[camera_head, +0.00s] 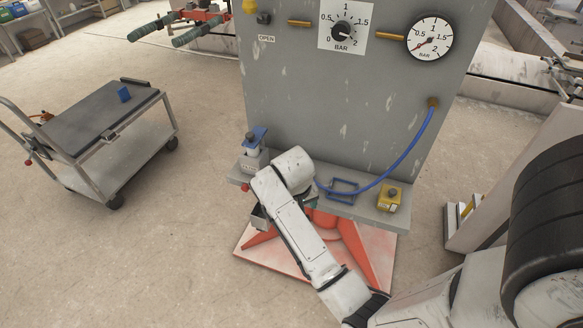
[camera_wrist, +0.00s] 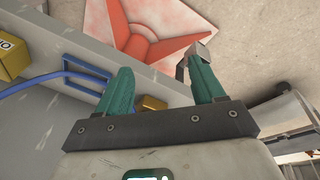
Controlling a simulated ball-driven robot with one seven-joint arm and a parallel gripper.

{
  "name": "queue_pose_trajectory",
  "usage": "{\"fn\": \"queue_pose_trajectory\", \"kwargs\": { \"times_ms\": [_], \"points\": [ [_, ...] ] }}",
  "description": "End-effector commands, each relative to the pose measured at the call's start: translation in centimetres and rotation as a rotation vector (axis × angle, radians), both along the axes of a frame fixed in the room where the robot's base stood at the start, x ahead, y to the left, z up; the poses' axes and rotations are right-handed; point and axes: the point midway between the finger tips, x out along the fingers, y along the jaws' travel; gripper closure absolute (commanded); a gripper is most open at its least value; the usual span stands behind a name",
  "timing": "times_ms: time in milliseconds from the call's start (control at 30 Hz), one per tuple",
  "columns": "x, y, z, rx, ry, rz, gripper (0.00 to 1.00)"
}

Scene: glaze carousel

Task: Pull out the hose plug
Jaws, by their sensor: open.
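A blue hose (camera_head: 408,158) hangs from a brass fitting (camera_head: 433,102) on the right of the grey panel. It curves down left to the shelf, where its lower end goes out of sight near my arm. In the wrist view the hose (camera_wrist: 32,86) runs in from the left towards my left finger. A brass-coloured piece (camera_wrist: 153,103) shows between my fingers, partly hidden by the left one; I cannot tell if it is the plug. My gripper (camera_wrist: 163,75) has its green fingers apart, with nothing clasped. In the head view the arm mostly hides it.
The shelf (camera_head: 365,212) holds a blue frame (camera_head: 344,188), a yellow block (camera_head: 390,197) and a blue-topped device (camera_head: 254,150). A dial (camera_head: 341,32) and gauge (camera_head: 429,38) are above. An orange-red stand (camera_head: 345,240) is below. A cart (camera_head: 95,120) stands left; open floor lies between.

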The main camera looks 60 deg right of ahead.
Motion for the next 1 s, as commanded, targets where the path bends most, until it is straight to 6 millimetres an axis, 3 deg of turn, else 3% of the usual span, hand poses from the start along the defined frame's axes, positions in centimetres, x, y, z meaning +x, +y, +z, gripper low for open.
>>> {"fn": "queue_pose_trajectory", "kwargs": {
  "times_ms": [33,200,500,700,1000],
  "points": [
    [0.7,-1.6,0.6,0.003,-0.008,-0.063,0.32],
    [2.2,-6.1,1.9,0.023,-0.022,-0.252,0.32],
    [4.5,-12.0,4.6,0.112,-0.050,-0.536,0.32],
    [5.9,-14.2,6.3,0.174,-0.065,-0.652,0.32],
    [6.9,-15.2,7.5,0.216,-0.075,-0.713,0.32]
  ]
}}
